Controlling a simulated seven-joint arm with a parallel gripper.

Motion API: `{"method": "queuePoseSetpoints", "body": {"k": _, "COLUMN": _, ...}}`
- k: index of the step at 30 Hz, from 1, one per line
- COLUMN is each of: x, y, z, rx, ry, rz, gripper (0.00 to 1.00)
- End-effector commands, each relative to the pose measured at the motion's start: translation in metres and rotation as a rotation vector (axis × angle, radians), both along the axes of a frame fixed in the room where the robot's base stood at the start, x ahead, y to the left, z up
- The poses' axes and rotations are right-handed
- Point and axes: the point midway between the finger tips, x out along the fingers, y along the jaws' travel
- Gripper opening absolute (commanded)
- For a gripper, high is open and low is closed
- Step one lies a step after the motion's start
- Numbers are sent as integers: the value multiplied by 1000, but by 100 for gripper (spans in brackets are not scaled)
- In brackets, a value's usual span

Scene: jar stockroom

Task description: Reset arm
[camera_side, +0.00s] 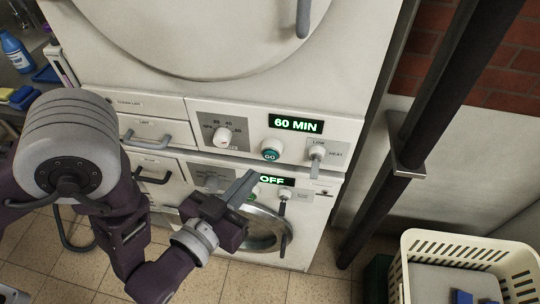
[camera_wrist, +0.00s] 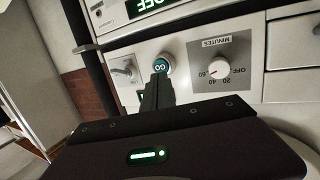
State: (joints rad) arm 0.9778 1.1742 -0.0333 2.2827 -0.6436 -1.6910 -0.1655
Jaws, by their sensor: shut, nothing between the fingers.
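My gripper (camera_side: 248,181) is in front of the lower machine's control panel in the side view. Its fingers are shut and empty, and they hide part of the panel. In the wrist view my fingers (camera_wrist: 158,88) point at a round teal GO button (camera_wrist: 163,64); I cannot tell if they touch it. The lower display (camera_side: 274,181) reads OFF. The upper machine's display (camera_side: 296,125) reads 60 MIN, above its own teal GO button (camera_side: 271,150).
A heat lever (camera_side: 317,156) and a dial (camera_side: 224,136) stick out of the upper panel. Drawers with handles (camera_side: 145,139) are at the left. A dark post (camera_side: 415,120) stands at the right, behind a cream basket (camera_side: 415,250). The floor (camera_side: 250,285) below is bare tile.

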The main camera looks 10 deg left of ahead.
Motion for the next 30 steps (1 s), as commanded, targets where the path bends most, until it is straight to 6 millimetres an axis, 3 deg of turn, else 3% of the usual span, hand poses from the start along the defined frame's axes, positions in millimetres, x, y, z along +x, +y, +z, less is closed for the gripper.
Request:
{"method": "queuePoseSetpoints", "body": {"k": 12, "x": -35, "y": 13, "z": 6, "rx": 2, "ry": -1, "rz": -1, "gripper": 0}}
{"method": "queuePoseSetpoints", "body": {"k": 27, "x": -36, "y": 13, "z": 6, "rx": 1, "ry": -1, "rz": 0, "gripper": 0}}
{"method": "queuePoseSetpoints", "body": {"k": 30, "x": -24, "y": 16, "z": 15, "rx": -17, "ry": 33, "rz": 26, "gripper": 0}}
